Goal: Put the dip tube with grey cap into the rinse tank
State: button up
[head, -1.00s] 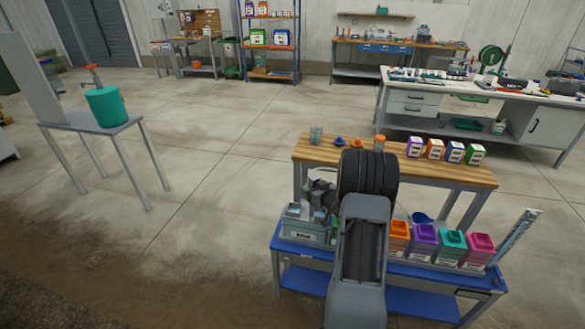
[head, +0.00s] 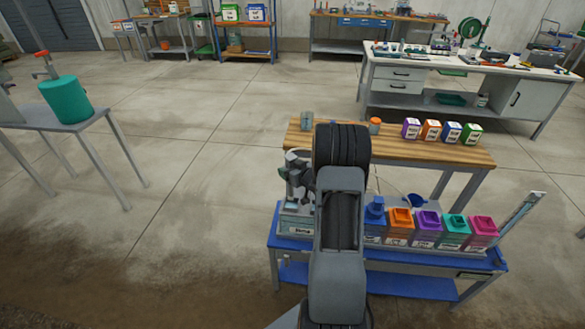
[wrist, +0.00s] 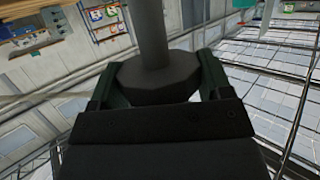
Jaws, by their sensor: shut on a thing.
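In the wrist view my gripper (wrist: 158,88) is shut on the dark grey cap (wrist: 150,76) of the dip tube. The grey tube (wrist: 152,30) runs up from the cap and out of the top of the picture. In the head view my own arm hides the held tube or leaves it unclear. The rinse tank (head: 296,230), a pale grey box with a label that seems to read "Rinse", stands at the left end of the blue bench. Its top is partly hidden behind grey machinery and my arm, so its opening is unclear.
Blue, orange (head: 399,226), purple, teal and pink containers stand in a row right of the tank on the blue bench (head: 410,286). A wooden-topped table (head: 400,145) behind holds several small containers. A teal drum (head: 66,100) stands on a table at left. Open floor lies between.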

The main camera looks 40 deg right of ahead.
aim_at(291, 200)
jog(key=shift+f+b, duration=6.85)
jog(key=shift+f, duration=1.55)
jog(key=shift+s, duration=0.1)
jog(key=o, duration=1)
jog(key=shift+a+f, duration=0.1)
jog(key=shift+f, duration=0.1)
jog(key=p+v, duration=0.1)
jog(key=v, duration=1.2)
jog(key=shift+s+r, duration=0.2)
jog(key=shift+s, duration=0.15)
